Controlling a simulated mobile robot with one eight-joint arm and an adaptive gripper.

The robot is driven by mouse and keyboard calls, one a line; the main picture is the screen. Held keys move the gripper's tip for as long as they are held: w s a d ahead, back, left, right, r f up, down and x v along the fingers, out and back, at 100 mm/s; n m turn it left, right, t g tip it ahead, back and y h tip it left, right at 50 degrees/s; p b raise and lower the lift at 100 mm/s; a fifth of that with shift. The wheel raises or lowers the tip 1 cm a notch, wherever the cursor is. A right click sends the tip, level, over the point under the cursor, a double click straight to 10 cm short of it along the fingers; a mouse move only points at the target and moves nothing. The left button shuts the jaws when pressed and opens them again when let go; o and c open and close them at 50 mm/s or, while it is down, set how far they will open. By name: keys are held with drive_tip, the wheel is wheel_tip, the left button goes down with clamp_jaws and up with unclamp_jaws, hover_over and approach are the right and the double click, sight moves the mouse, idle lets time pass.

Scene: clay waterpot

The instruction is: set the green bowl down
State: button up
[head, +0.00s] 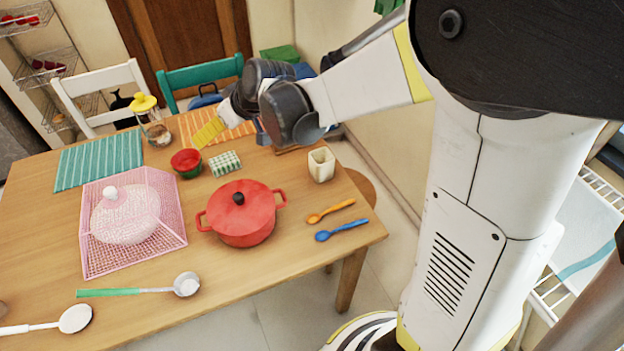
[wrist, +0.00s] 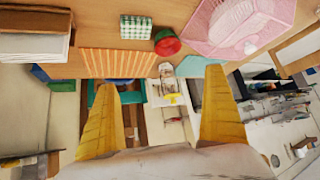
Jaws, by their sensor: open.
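The green bowl (head: 187,163), red inside, sits upright on the wooden table (head: 60,235), left of a green-and-white checked block. It also shows in the wrist view (wrist: 167,43) at the upper middle, outside my fingers. My gripper (head: 208,132) is above the back part of the table, behind and a little right of the bowl, apart from it. In the wrist view my two yellow fingers (wrist: 160,84) are spread wide with nothing held between them. In the head view only part of the yellow fingers shows.
The checked block (head: 226,163) stands close right of the bowl. A red lidded pot (head: 241,213) is in front, a pink mesh basket (head: 98,255) with a white dish at front left. A yellow-lidded jar (head: 158,134) stands behind left, a cream cup (head: 321,166) at right.

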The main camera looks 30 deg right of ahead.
drive_tip(key=s+d+r+m+h, duration=0.1)
drive_tip(key=s+d, duration=0.2)
drive_tip(key=s, duration=0.6)
drive_tip(key=s+d+r+m+h, duration=0.1)
drive_tip(key=s+d, duration=0.3)
drive_tip(key=s, duration=0.5)
drive_tip(key=s+d+r+m+h, duration=0.1)
drive_tip(key=s+d+m+h, duration=0.1)
drive_tip(key=s, duration=0.7)
drive_tip(key=shift+d+m+g, duration=0.4)
drive_tip(key=shift+d+m, duration=0.1)
drive_tip(key=shift+d, duration=0.45)
